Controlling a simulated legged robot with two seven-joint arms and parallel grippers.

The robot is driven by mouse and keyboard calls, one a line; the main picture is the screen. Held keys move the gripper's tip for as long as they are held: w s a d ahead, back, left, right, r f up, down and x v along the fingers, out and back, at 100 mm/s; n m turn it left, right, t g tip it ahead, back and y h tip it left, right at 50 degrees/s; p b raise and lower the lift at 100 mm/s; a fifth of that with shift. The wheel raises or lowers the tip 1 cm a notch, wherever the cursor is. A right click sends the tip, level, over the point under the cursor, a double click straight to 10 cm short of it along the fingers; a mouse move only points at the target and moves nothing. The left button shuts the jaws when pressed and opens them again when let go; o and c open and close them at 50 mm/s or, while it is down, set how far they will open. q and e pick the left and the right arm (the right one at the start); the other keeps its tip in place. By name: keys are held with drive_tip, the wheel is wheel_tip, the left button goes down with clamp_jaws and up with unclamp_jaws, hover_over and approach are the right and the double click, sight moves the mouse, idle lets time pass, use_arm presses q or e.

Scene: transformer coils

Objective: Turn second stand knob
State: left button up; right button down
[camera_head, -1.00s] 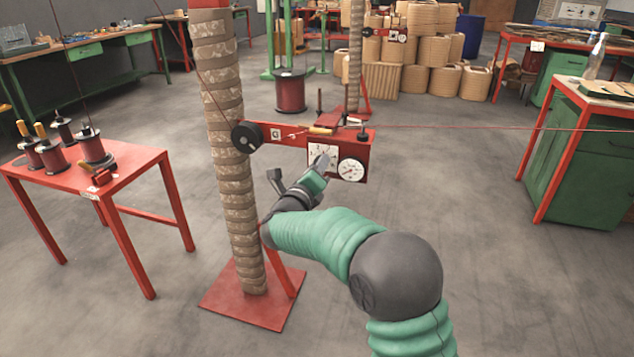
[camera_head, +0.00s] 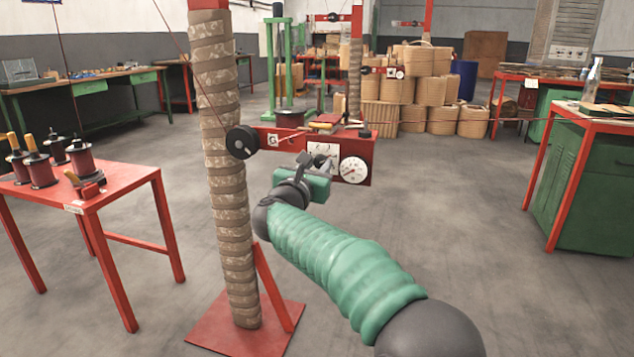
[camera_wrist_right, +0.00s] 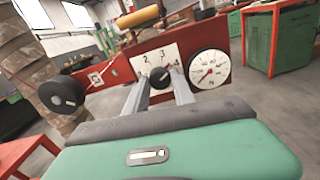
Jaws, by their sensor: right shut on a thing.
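The stand is a red box (camera_head: 360,148) fixed to a wrapped post (camera_head: 215,150), with a black wheel on its left. Its face carries a white numbered plate and a round white gauge (camera_head: 354,170). In the right wrist view, the black knob (camera_wrist_right: 160,77) sits at the middle of the numbered plate (camera_wrist_right: 146,62), left of the gauge (camera_wrist_right: 209,69). My right gripper (camera_head: 321,164) reaches the plate from the front. In the right wrist view, its two fingers (camera_wrist_right: 160,85) are closed around the knob. My left gripper is not in view.
A red table (camera_head: 118,180) with several spools stands at the left. A green cabinet table (camera_head: 590,185) is at the right. Several woven baskets (camera_head: 425,80) are stacked behind. The post's red base plate (camera_head: 240,325) lies on the floor, with open floor to its right.

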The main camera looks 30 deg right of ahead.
drive_tip(key=shift+w+f+m+b, duration=0.1)
drive_tip(key=shift+f+m+b, duration=0.35)
drive_tip(key=shift+m+b, duration=0.45)
drive_tip(key=shift+r+m+b, duration=0.15)
drive_tip(key=shift+m+b, duration=0.3)
drive_tip(key=shift+m, duration=0.05)
drive_tip(key=shift+r, duration=0.1)
drive_tip(key=c, duration=1.1)
unclamp_jaws()
drive_tip(key=shift+w, duration=0.1)
drive_tip(key=shift+o, duration=0.2)
drive_tip(key=p+v, duration=0.4)
drive_tip(key=v, duration=1.3)
drive_tip(key=shift+p, duration=0.4)
